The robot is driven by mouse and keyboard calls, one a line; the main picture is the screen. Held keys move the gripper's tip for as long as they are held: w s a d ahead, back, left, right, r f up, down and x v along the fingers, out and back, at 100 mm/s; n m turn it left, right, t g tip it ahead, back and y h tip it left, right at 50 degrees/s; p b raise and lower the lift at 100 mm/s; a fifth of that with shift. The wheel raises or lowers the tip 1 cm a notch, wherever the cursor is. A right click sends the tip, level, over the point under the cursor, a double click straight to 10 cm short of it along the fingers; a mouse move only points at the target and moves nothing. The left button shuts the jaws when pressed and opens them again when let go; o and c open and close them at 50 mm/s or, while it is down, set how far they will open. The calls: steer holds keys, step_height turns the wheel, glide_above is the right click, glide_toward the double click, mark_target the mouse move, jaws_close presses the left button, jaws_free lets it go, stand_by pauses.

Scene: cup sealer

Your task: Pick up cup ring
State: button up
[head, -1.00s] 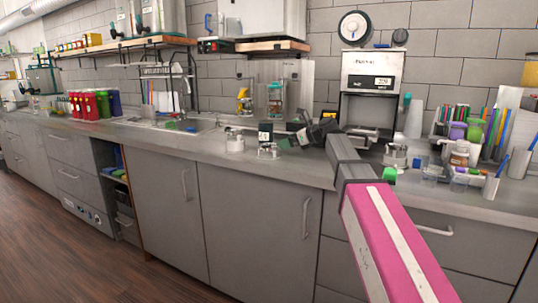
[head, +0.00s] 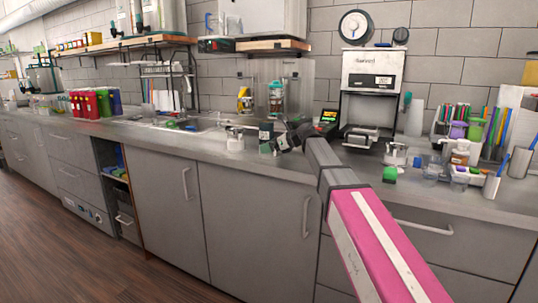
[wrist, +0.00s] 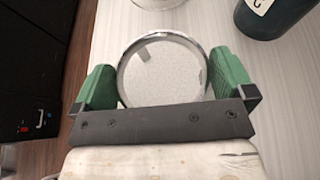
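The cup ring (wrist: 123,66) is a round, shiny metal rim with a pale speckled inside, on the counter in the wrist view. My gripper (wrist: 163,75) is wide open, one green finger on each side of the ring. The fingers lie close to its edges; I cannot tell whether they touch. The dark palm bar covers the ring's near edge. In the head view my gripper (head: 268,146) is low over the counter's front part, and the ring there is hidden behind it.
A second clear round piece (wrist: 158,3) stands just beyond the ring. A dark bottle with a white label (wrist: 262,12) is at the upper right of the wrist view. A small metal container (head: 235,142) stands left of my gripper. The sealer machine (head: 371,75) stands to the right.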

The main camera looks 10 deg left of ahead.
mark_target(271, 154)
steer(key=c, duration=0.6)
steer(key=shift+r, duration=0.75)
step_height(271, 154, up, 3)
steer(key=shift+f, duration=0.2)
steer(key=s+a+r, duration=0.4)
steer(key=a+r, duration=0.3)
steer(key=a, duration=0.3)
steer(key=shift+s+a, duration=0.35)
